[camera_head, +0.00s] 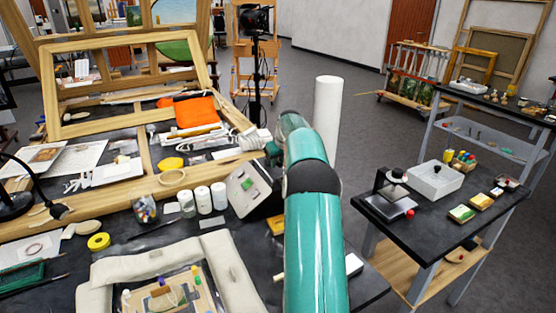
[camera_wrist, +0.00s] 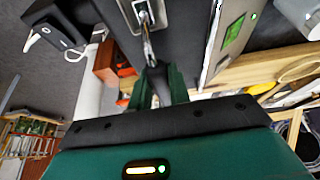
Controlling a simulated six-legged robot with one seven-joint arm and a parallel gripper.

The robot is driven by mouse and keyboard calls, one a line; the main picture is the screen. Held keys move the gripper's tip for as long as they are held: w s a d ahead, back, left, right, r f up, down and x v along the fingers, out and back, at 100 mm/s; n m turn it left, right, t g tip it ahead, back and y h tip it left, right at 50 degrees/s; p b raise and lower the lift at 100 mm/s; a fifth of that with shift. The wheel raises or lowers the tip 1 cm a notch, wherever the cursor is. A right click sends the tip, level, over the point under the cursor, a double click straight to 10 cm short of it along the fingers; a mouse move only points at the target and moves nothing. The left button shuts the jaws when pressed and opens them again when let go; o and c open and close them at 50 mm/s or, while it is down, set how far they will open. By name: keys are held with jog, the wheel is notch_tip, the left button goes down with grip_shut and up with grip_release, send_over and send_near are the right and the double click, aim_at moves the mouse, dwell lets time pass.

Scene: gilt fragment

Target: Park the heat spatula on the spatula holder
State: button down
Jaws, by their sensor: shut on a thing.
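The heat spatula (camera_wrist: 149,47) shows in the wrist view as a dark handle with a thin metal shaft pointing up the picture. My gripper (camera_wrist: 158,78) is shut on its handle between two dark green fingers. A small metal bracket, seemingly the spatula holder (camera_wrist: 128,12), is at the top of the wrist view. The shaft's end overlaps it in the picture; I cannot tell whether they touch. In the head view my teal arm hides the gripper, spatula and bracket.
A control unit with a green screen (camera_head: 247,184) stands left of my arm; it also shows in the wrist view (camera_wrist: 234,30). A tall white roll (camera_head: 327,115) stands behind my arm. White jars (camera_head: 203,199) stand to the left. A black side table (camera_head: 440,212) is at right.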

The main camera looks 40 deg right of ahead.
dwell(0.9)
jog(key=c, duration=1.6)
grip_release()
jog(key=o, duration=0.5)
jog(key=shift+f, duration=0.1)
jog(key=shift+r, duration=3.55)
